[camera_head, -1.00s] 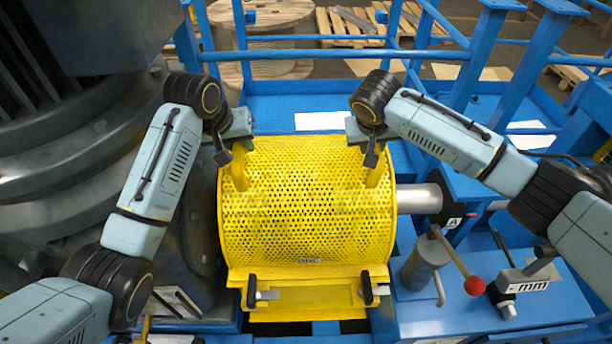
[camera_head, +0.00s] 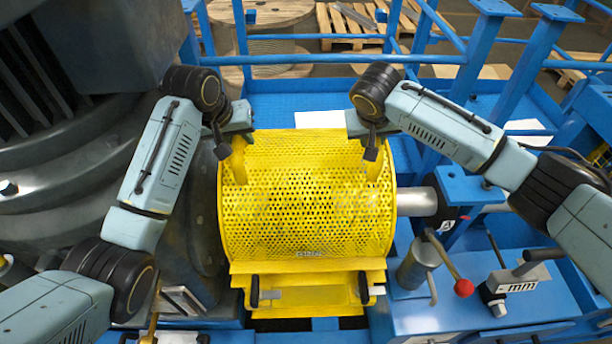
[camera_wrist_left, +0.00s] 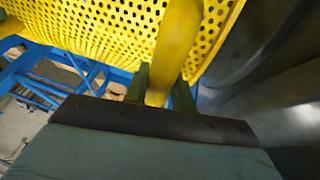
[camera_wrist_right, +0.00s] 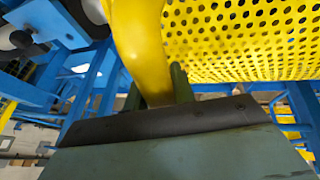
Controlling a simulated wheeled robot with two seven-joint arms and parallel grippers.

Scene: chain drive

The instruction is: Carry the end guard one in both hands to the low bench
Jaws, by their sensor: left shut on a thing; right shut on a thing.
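End guard one (camera_head: 305,205) is a yellow perforated curved cover with a small label low on its front, in the middle of the head view. My left gripper (camera_head: 238,143) is shut on its left bar handle (camera_wrist_left: 178,45). My right gripper (camera_head: 374,145) is shut on its right bar handle (camera_wrist_right: 141,45). The guard hangs level between both arms. Its lower lip has two black clips. I cannot tell from these views whether it touches anything beneath it. No low bench can be made out for certain.
A large dark machine housing (camera_head: 60,170) stands close on the left. A steel shaft (camera_head: 416,202) sits close to the guard's right side. A red-knobbed lever (camera_head: 464,287) rises from the blue frame at right. Blue railings (camera_head: 330,58), a spool (camera_head: 265,20) and pallets lie behind.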

